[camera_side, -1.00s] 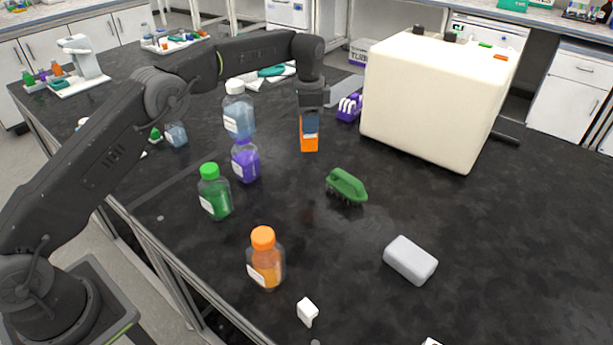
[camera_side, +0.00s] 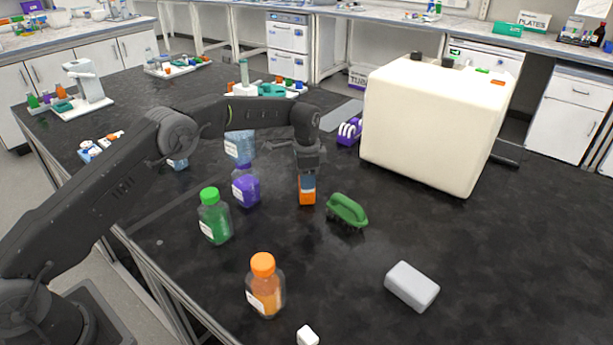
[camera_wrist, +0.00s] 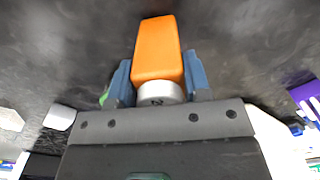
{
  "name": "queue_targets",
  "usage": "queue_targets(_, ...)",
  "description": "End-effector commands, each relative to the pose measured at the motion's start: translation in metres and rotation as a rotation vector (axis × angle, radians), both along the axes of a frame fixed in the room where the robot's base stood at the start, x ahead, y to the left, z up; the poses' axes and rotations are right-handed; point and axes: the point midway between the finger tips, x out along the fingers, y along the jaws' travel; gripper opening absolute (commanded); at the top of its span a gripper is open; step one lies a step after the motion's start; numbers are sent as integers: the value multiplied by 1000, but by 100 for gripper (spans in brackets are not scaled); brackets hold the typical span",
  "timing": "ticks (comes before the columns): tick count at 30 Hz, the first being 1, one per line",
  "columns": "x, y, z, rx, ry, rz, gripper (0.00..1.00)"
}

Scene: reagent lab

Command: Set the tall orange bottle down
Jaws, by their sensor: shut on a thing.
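The tall orange bottle (camera_side: 307,198) is a slim orange block shape. In the wrist view my gripper (camera_wrist: 158,72) hides part of the cap end.
A green brush (camera_side: 347,211) lies close to the right. Purple (camera_side: 246,188), green (camera_side: 214,218) and amber orange-capped (camera_side: 265,288) bottles stand left and in front. A large cream machine (camera_side: 430,125) stands behind right. A grey block (camera_side: 411,286) lies front right. Bench between is clear.

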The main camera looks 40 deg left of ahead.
Motion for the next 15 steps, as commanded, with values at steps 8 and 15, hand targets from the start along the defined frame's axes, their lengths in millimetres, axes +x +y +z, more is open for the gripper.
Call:
queue_targets(8, 0, 0, -3, 0, 0, 0, 49)
queue_targets(15, 0, 0, -3, 0, 0, 0, 70)
